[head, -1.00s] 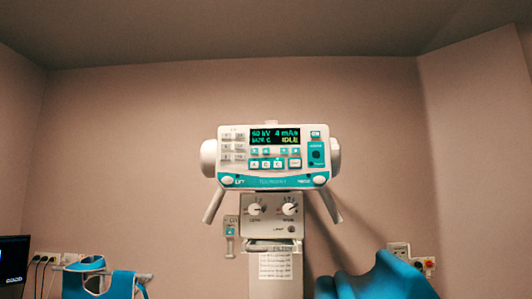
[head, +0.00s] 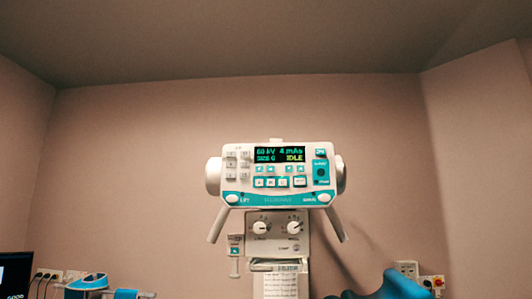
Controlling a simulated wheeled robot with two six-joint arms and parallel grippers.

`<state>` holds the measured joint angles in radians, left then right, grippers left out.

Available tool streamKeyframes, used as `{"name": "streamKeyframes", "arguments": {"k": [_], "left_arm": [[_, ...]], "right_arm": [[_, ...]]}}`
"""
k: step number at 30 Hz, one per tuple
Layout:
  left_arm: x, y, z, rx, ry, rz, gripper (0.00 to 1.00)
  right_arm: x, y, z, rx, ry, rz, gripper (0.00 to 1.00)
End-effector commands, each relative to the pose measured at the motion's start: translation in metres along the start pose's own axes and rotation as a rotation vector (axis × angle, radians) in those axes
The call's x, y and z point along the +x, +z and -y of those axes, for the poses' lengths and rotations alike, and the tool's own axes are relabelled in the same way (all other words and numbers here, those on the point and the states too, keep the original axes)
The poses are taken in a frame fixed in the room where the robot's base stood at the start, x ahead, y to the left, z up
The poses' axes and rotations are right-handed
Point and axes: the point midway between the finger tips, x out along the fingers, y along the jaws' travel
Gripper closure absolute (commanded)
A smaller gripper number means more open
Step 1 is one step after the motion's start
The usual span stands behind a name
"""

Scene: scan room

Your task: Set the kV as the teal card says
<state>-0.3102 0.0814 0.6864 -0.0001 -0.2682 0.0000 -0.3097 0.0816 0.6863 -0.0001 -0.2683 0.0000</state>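The X-ray tube head's control panel (head: 273,175) faces me at the middle of the head view. Its display (head: 279,155) seems to read 60 kV, 4 mAs and IDLE, with a small second line that is hard to read. Small teal-marked buttons (head: 272,169) sit under the display, with a row of larger buttons (head: 271,183) below them. I cannot make out a teal card with a readable kV value. Neither of my grippers is in view.
Below the panel is a box with two knobs (head: 277,228) and a paper label (head: 280,285). A blue shape (head: 395,287) rises at bottom right. A dark monitor (head: 15,276) and blue items on a rail (head: 87,283) are at bottom left. Bare wall surrounds the tube head.

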Motion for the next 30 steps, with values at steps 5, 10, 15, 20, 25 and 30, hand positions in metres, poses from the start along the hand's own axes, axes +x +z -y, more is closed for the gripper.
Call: {"name": "streamKeyframes", "arguments": {"k": [5,10,15,20,25,30], "left_arm": [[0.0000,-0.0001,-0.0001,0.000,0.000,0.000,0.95],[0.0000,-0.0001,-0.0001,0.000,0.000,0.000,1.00],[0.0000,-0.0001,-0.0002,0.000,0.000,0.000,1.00],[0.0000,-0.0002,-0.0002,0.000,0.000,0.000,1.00],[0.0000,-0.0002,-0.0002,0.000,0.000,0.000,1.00],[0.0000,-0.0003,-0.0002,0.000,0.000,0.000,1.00]], "right_arm": [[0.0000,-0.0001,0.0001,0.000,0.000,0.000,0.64],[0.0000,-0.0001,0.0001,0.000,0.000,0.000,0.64],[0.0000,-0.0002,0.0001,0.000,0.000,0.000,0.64],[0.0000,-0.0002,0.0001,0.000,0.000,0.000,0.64],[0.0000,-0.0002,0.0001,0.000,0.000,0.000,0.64],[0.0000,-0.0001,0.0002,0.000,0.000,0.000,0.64]]}}
